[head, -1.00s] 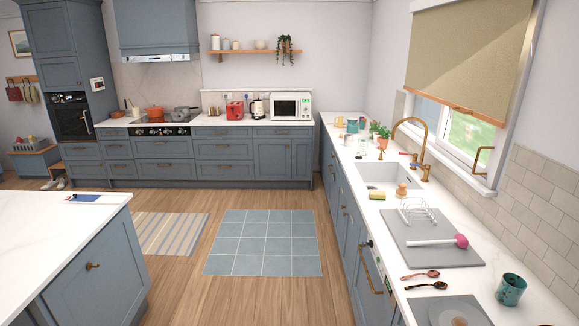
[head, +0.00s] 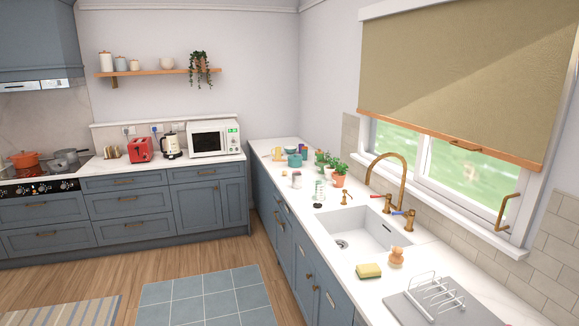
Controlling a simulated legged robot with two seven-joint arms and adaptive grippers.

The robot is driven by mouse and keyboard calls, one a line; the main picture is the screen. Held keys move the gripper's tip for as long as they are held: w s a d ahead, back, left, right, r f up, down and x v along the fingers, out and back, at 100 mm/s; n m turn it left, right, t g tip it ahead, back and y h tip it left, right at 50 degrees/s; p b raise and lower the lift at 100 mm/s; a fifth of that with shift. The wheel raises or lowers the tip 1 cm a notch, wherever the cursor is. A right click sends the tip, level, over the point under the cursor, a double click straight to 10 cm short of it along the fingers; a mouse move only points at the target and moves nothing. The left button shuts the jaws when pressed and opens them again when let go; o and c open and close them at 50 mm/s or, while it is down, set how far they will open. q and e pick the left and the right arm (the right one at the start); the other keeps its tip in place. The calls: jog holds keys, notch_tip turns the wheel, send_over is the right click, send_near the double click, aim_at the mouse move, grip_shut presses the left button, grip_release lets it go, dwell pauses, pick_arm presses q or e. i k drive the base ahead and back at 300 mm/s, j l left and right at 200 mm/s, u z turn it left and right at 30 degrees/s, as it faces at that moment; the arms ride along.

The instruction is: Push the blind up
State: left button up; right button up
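The blind (head: 460,75) is an olive-beige roller blind with a wooden bottom bar (head: 440,136), in the head view at the upper right. It hangs over the upper part of the window (head: 450,172), and the lower panes show below the bar. A small brass pull (head: 466,145) sits near the middle of the bar. Neither of my grippers is in the head view.
Below the window, the white counter (head: 330,247) holds a sink (head: 365,230), a tall brass tap (head: 388,170), potted herbs (head: 340,175), a yellow sponge (head: 368,271) and a dish rack (head: 437,291). A brass window handle (head: 508,211) sticks out.

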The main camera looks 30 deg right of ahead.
aim_at(469, 146)
jog(key=i+z, duration=0.2)
jog(key=i, duration=0.35)
jog(key=i+j+z, duration=0.15)
jog(key=i, duration=0.4)
jog(key=i+j+z, duration=0.2)
jog(key=i, duration=0.35)
jog(key=j, duration=0.1)
